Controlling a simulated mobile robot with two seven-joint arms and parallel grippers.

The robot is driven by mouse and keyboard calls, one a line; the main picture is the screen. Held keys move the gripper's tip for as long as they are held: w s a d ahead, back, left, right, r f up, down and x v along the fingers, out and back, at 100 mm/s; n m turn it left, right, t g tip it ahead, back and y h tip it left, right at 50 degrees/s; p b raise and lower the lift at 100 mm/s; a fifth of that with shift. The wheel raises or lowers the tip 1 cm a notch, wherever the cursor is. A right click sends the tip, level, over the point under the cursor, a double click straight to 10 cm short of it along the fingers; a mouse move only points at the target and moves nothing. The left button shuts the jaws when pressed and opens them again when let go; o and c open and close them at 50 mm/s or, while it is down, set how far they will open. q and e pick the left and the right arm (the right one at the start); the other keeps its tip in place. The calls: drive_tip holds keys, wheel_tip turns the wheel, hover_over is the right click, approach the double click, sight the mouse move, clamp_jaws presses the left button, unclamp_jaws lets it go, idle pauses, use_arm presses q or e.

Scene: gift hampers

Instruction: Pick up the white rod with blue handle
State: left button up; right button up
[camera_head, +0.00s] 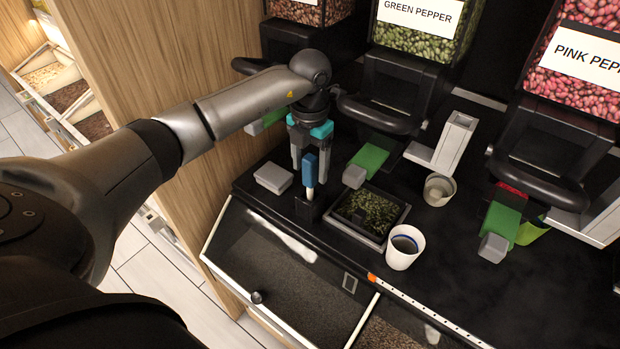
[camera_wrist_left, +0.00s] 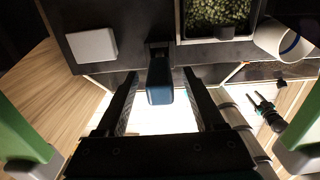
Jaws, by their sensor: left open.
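The white rod with blue handle (camera_head: 309,171) stands roughly upright in a small black holder (camera_head: 307,209) on the dark counter. Its white part shows below the blue handle. In the left wrist view the blue handle (camera_wrist_left: 159,88) is seen from above and hides most of the rod. My left gripper (camera_head: 308,165) points down over it, open, with one finger on each side of the handle. In the left wrist view the gripper (camera_wrist_left: 160,92) shows gaps beside the handle. My right gripper (camera_wrist_left: 260,101) appears small at the right of that view, its jaws unclear.
A grey block (camera_head: 273,177) lies left of the holder. A black tray of green pepper (camera_head: 341,226) and a white cup (camera_head: 404,247) stand to the right. Dispensers with black handles (camera_head: 380,114) and green levers (camera_head: 369,158) rise behind. A wooden panel (camera_head: 150,60) stands at left.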

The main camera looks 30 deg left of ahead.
use_arm(q)
drive_tip(key=shift+f, duration=0.65)
clamp_jaws()
